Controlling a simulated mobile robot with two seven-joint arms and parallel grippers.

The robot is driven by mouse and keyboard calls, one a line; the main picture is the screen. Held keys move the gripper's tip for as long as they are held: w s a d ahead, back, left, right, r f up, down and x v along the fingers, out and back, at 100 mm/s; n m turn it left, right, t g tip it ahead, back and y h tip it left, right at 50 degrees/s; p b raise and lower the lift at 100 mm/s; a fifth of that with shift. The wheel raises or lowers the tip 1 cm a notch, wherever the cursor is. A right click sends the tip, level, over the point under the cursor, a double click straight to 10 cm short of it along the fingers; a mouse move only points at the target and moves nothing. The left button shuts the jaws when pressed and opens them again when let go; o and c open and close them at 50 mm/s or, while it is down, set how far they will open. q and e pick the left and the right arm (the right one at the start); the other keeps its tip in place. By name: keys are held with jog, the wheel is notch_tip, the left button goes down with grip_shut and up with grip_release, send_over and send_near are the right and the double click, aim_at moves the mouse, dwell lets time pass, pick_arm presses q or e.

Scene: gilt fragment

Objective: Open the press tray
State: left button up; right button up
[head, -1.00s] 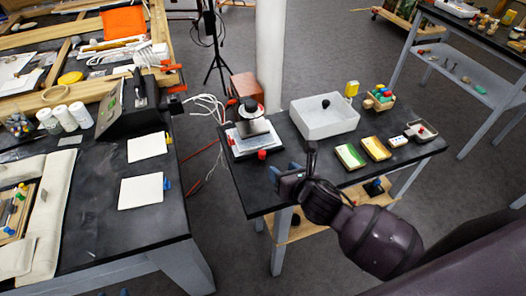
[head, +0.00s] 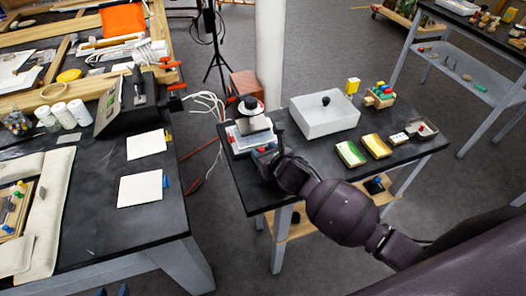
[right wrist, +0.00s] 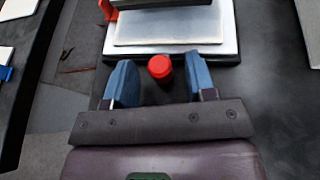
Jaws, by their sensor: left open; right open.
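The small press (head: 252,125) stands at the left end of the middle black table, with a black knob on top and a grey plate beneath. Its pale tray (head: 236,143) lies at the base, and shows as a silver slab (right wrist: 180,50) in the right wrist view. A red knob (right wrist: 160,67) sits at the tray's near edge. My right gripper (head: 264,154) is open at that edge; in the right wrist view its blue fingers stand either side of the knob, with gaps on both sides. My left gripper (head: 112,291) barely shows at the bottom edge, open, away from the press.
The left table (head: 100,230) holds white cards, bottles and a black stand.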

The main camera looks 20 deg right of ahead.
jog(key=shift+w+f, duration=0.15)
jog(key=shift+w, duration=0.25)
jog(key=c, duration=0.9)
grip_shut()
